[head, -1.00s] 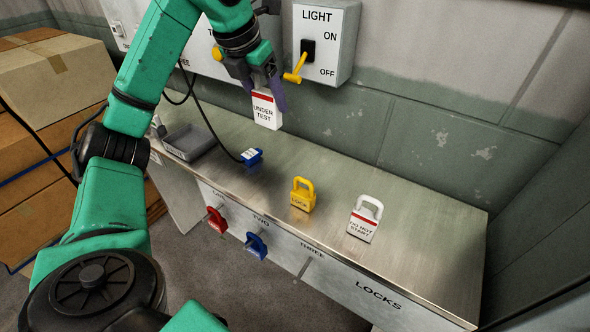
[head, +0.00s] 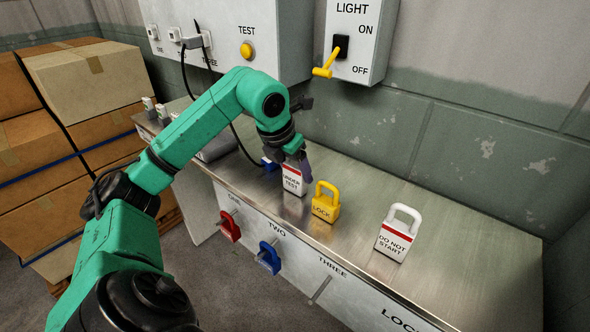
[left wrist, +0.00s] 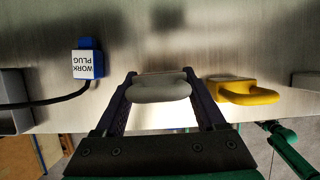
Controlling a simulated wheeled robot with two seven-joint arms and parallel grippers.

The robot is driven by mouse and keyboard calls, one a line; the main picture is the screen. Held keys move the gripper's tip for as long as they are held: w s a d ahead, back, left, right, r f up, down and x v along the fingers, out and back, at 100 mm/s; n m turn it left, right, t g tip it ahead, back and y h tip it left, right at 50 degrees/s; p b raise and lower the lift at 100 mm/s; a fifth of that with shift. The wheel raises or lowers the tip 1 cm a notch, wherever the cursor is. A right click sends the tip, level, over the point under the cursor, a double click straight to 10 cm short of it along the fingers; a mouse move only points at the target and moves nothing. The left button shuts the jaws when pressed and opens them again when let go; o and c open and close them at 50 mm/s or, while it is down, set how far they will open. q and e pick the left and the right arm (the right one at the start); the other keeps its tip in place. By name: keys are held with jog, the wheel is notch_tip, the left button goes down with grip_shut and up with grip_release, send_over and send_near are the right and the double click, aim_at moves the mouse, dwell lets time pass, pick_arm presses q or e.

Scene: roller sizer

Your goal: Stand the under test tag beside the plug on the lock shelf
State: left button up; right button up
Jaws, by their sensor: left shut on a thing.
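The white under test tag (head: 292,181) with a red band is upright, low over or on the steel lock shelf (head: 450,225); I cannot tell if its base touches. My left gripper (head: 291,160) is shut on its top, and the left wrist view shows the white handle (left wrist: 160,88) between the fingers. The blue plug (head: 268,164) lies just left of the tag, partly hidden in the head view. In the left wrist view the plug (left wrist: 89,62), labelled WORK PLUG, is apart from the left finger. My right gripper is not clear in either view.
A yellow lock (head: 326,203) stands close right of the tag. A white DO NOT START tag (head: 397,235) stands further right. A grey tray (left wrist: 12,100) is beyond the plug.

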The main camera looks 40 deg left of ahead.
pick_arm(q)
jog(key=o, duration=1.4)
jog(key=shift+r, duration=0.3)
jog(key=p+v, duration=0.3)
jog(key=v, duration=0.8)
jog(key=shift+s+r, duration=0.15)
jog(key=shift+r, duration=0.1)
